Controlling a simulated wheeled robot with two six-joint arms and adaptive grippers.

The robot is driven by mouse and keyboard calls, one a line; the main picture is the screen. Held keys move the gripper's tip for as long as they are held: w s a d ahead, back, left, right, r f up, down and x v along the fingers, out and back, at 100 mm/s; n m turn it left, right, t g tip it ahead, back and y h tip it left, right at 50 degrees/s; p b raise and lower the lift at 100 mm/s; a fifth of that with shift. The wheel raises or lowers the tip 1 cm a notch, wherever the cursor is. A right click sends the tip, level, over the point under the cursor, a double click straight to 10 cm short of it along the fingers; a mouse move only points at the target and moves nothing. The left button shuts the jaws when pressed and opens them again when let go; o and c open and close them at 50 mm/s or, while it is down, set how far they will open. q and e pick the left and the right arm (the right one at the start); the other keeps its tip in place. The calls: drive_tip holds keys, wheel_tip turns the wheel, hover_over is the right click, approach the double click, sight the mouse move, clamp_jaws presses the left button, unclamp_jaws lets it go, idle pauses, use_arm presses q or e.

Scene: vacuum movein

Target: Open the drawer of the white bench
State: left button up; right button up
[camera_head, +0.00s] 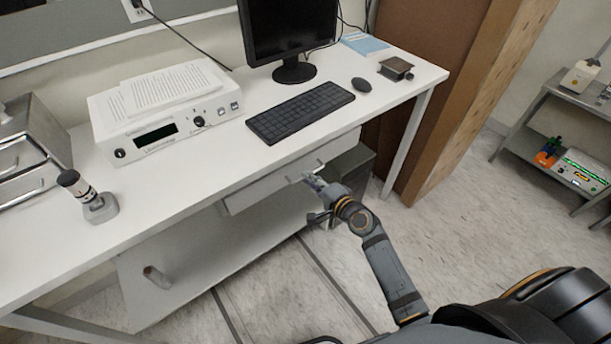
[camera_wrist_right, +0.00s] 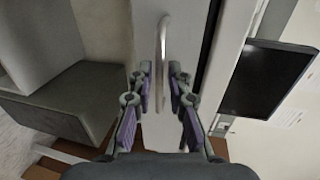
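The white bench (camera_head: 215,165) runs across the head view. Its white drawer (camera_head: 258,190) hangs under the front edge, and I cannot tell whether it is fully shut. The metal bar handle shows upright in the right wrist view (camera_wrist_right: 163,55). My right gripper (camera_head: 312,180) is at the drawer front, by the handle. In the right wrist view its two fingers (camera_wrist_right: 160,78) stand apart, with the handle's lower part lined up between them and a visible gap on each side. Contact is not clear. My left gripper is not in view.
On the bench stand a monitor (camera_head: 288,30), a keyboard (camera_head: 300,111), a white instrument (camera_head: 165,120) and a small bottle-like device (camera_head: 90,197). A grey box (camera_wrist_right: 75,100) sits beside the drawer. A brown panel (camera_head: 425,90) stands past the bench's right end.

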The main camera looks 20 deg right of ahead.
drive_tip(key=shift+x, duration=1.15)
drive_tip(key=shift+c, duration=0.4)
clamp_jaws()
